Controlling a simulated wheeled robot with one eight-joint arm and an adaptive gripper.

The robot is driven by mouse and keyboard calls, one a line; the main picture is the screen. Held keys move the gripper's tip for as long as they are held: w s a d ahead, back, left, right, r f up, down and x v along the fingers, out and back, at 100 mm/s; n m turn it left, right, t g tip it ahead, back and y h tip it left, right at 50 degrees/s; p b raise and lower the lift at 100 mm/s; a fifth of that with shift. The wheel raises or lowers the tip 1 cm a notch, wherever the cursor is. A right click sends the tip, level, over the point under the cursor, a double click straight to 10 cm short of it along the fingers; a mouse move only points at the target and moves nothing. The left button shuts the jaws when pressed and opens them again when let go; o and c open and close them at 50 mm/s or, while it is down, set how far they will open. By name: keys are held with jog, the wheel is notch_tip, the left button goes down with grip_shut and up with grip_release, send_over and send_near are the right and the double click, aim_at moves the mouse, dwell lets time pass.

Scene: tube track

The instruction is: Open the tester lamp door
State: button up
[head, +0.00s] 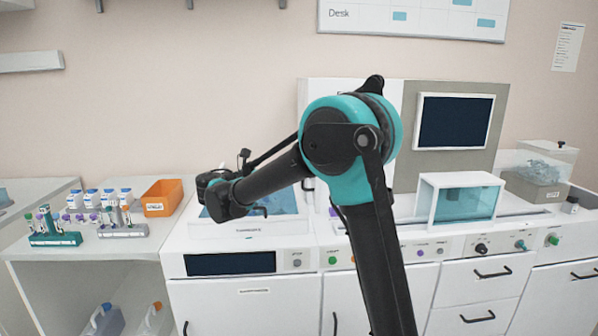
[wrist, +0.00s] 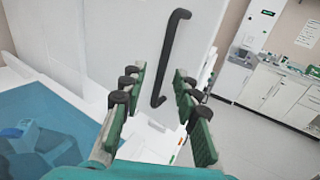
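A white upright panel (wrist: 110,40), seemingly the tester lamp door, fills the upper left of the wrist view. A long dark bar handle (wrist: 172,45) stands on it, slightly tilted. My gripper (wrist: 156,84) is open, with its green-padded fingers apart and nothing clearly held. The handle's lower end shows between the fingertips in the picture; I cannot tell whether they are level with it or short of it. In the head view my arm hides much of the white tester housing (head: 320,92), and the fingertips cannot be made out.
A blue-topped tray (wrist: 50,125) lies at lower left in the wrist view. In the head view an orange bin (head: 162,197) and tube racks (head: 55,238) stand at left. A glass-fronted box (head: 462,203) and a monitor (head: 455,121) are at right.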

jog(key=v, duration=0.7)
jog(key=shift+s+a, duration=0.15)
jog(key=shift+a, duration=0.2)
